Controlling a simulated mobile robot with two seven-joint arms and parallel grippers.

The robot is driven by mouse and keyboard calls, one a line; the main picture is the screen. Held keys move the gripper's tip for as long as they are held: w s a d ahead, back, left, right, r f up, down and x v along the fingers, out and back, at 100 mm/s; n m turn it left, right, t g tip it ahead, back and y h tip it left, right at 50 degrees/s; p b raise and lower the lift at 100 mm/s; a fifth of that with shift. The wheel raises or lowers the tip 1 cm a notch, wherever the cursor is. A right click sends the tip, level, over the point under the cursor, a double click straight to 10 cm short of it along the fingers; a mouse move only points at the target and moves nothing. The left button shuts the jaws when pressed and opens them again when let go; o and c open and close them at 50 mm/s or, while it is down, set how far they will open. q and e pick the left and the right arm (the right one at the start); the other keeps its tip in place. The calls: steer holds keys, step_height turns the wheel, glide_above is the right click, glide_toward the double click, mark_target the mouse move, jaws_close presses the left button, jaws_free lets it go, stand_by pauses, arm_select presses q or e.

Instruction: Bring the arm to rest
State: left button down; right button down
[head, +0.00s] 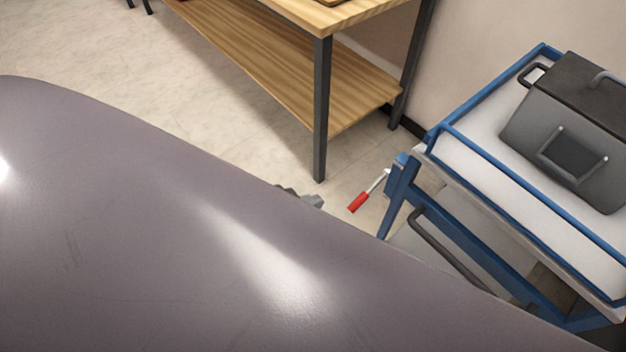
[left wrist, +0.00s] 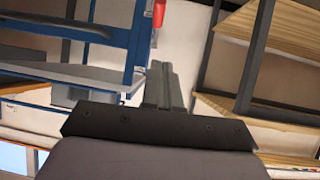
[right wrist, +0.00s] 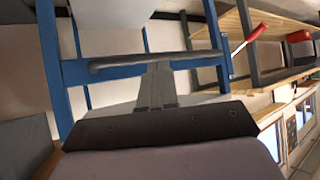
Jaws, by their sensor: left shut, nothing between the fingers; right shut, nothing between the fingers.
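My left gripper (head: 314,201) shows in the head view only as a small grey tip past the edge of my large grey arm link, which hides the rest. In the left wrist view its fingers (left wrist: 161,72) are together and empty. My right gripper is hidden in the head view. In the right wrist view its fingers (right wrist: 158,75) are together with nothing between them. In that view they point toward the blue trolley frame and its grey handle (right wrist: 150,64). I cannot tell the gap between them.
A blue trolley (head: 405,185) at right carries a dark grey box (head: 565,130). A red-handled lever (head: 360,201) shows beside the trolley's corner post. A wooden table with a lower shelf (head: 270,62) stands behind. Bare floor (head: 225,115) lies left of the table.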

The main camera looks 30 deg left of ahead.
stand_by(0.3)
arm_select(q)
steer(key=s+a+r+n+y+p, duration=0.1)
steer(key=s+r+n+y+p, duration=0.1)
steer(key=s+r+p, duration=0.4)
steer(key=s+p, duration=0.1)
steer(key=p, duration=0.3)
steer(key=shift+s+y, duration=0.3)
steer(key=shift+s, duration=0.1)
